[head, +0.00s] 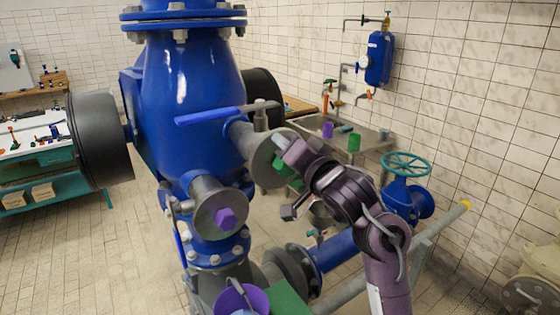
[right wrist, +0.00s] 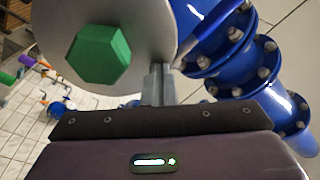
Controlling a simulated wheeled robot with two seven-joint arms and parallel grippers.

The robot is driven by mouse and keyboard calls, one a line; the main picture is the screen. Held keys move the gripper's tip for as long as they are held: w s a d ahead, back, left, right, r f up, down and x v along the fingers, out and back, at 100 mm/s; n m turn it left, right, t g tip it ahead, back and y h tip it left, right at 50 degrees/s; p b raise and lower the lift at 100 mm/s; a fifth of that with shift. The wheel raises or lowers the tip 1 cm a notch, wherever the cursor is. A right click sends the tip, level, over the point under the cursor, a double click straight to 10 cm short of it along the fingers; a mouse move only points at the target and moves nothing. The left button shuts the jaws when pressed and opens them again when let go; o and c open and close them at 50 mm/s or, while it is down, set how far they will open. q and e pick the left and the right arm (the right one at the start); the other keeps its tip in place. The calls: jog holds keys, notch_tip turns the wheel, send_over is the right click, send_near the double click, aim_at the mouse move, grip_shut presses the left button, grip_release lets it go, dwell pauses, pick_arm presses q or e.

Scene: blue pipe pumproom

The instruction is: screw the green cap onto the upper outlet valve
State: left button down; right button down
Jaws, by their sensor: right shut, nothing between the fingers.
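The upper outlet valve is a grey pipe stub with a round flange (head: 262,150) and a long blue lever (head: 210,115) on the blue vessel's right side. The green hexagonal cap (right wrist: 99,54) sits against the face of the grey flange (right wrist: 150,30) in the right wrist view. In the head view the green cap (head: 281,166) is partly hidden by my right gripper (head: 281,142). That gripper is shut and empty; its fingers (right wrist: 157,84) are beside the cap, apart from it, near the flange edge. I cannot tell how tightly the cap is seated. My left gripper is out of view.
A lower outlet flange carries a purple hexagonal cap (head: 226,218). A purple bucket (head: 243,299) and a green box (head: 288,300) are below. A sink (head: 372,140) with a green cylinder (head: 353,142), a teal handwheel valve (head: 407,165) and pipes stand to the right.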

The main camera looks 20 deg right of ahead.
jog(key=m, duration=0.1)
jog(key=d+m, duration=0.1)
jog(key=m, duration=0.1)
jog(key=shift+w+d+h, duration=0.15)
jog(key=shift+d+h, duration=0.15)
jog(key=shift+h, duration=0.1)
jog(key=c, duration=1.7)
grip_release()
jog(key=shift+d+f, duration=0.1)
